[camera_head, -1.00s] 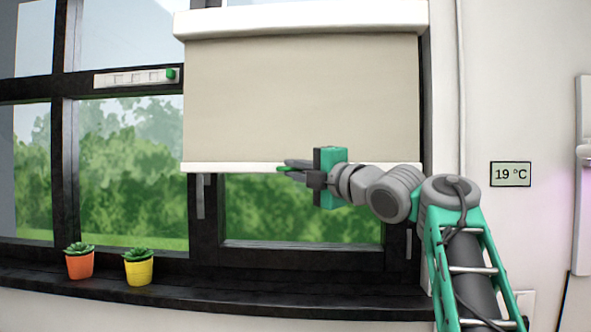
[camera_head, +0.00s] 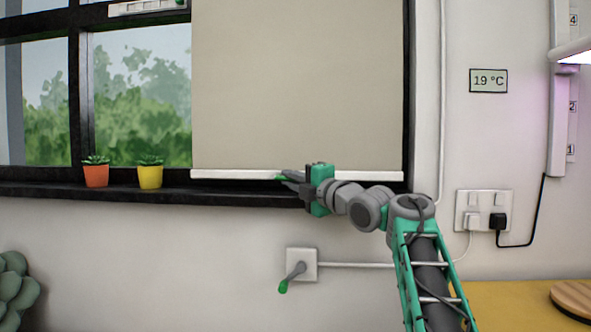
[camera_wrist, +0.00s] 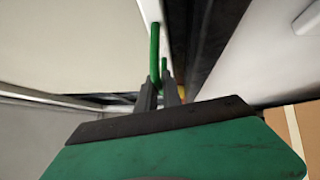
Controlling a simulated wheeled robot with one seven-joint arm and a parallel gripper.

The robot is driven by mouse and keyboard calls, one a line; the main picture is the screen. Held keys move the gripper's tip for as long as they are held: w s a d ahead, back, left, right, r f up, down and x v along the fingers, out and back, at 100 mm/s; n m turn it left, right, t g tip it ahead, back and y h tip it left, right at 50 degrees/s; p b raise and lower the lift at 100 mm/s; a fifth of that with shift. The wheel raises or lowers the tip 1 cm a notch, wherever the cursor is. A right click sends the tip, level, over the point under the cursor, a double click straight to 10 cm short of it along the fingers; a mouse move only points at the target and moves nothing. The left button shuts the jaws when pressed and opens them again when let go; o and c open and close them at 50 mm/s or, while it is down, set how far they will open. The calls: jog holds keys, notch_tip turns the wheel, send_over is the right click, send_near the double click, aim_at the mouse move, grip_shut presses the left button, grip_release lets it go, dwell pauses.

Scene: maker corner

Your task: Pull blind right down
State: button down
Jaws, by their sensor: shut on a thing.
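The beige roller blind (camera_head: 297,85) covers the right window down to the sill, with its white bottom bar (camera_head: 232,175) level with the top of the dark sill.
An orange pot (camera_head: 96,176) and a yellow pot (camera_head: 150,177) with succulents stand on the dark sill (camera_head: 60,191), left of the blind. Below are a wall box with a green-tipped lever (camera_head: 293,276) and a socket (camera_head: 484,210) with plugs.

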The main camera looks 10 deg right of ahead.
jog(key=shift+a+f, duration=0.15)
jog(key=shift+f, duration=0.3)
jog(key=shift+w+f, duration=0.1)
jog(key=c, duration=1.5)
grip_release()
jog(key=shift+d, duration=0.2)
jog(key=r+v, duration=0.1)
jog(key=v, duration=0.6)
jog(key=shift+s+f+b, duration=0.3)
jog(key=shift+s+f, duration=0.1)
jog(key=shift+s, duration=0.05)
